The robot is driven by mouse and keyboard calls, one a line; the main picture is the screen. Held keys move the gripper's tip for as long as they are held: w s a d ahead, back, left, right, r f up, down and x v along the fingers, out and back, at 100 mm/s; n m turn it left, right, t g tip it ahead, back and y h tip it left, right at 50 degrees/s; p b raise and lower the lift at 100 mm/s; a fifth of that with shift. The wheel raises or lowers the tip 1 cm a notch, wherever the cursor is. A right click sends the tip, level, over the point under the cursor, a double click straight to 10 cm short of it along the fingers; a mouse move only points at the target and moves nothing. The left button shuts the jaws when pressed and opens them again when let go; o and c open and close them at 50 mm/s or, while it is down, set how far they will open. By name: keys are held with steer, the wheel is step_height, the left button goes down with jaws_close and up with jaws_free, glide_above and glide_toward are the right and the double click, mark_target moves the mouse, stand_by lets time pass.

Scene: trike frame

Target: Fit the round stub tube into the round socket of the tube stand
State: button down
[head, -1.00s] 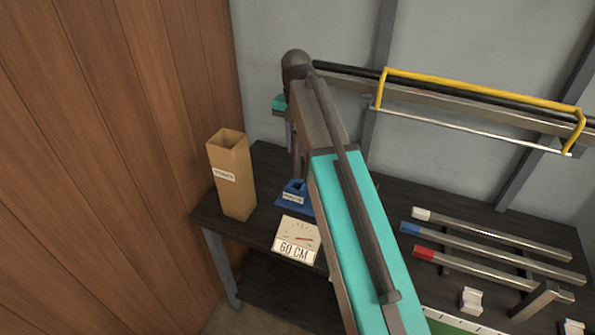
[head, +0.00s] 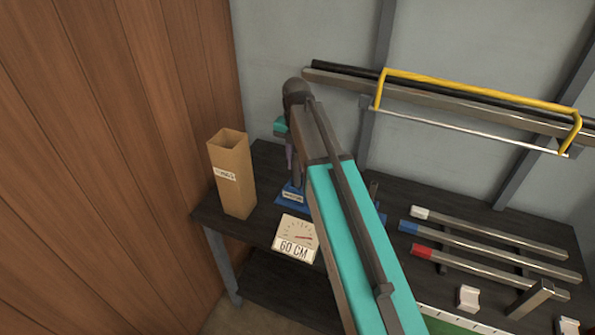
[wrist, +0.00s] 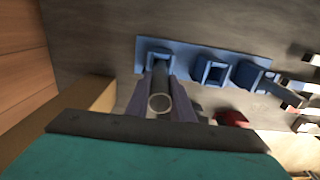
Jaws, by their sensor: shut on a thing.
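My gripper (wrist: 165,98) is shut on the grey round stub tube (wrist: 162,85), which sits between its two purple-grey fingers. The tube's hollow round end faces the wrist camera. Its far end points at the leftmost socket of the blue tube stand (wrist: 185,51). That socket is partly hidden by the tube, and I cannot tell whether the tube's end is in it or just above it. In the head view my gripper points down just over the stand (head: 283,204), and my arm hides much of the stand.
A tall open cardboard box (head: 232,180) stands left of the stand. A "60 CM" dial sign (head: 295,239) is in front. Tubes with white, blue and red ends (head: 490,255) lie on a rack at the right. A yellow-handled frame (head: 470,88) hangs on the wall.

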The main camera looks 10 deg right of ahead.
mark_target(297, 171)
steer(key=shift+f+p, duration=0.4)
steer(key=shift+f, duration=1.65)
steer(key=c, duration=1.5)
jaws_free()
steer(key=shift+c, duration=0.2)
steer(key=shift+r+b, duration=1.25)
steer(key=shift+r, duration=4.9)
steer(key=shift+s+f, duration=0.1)
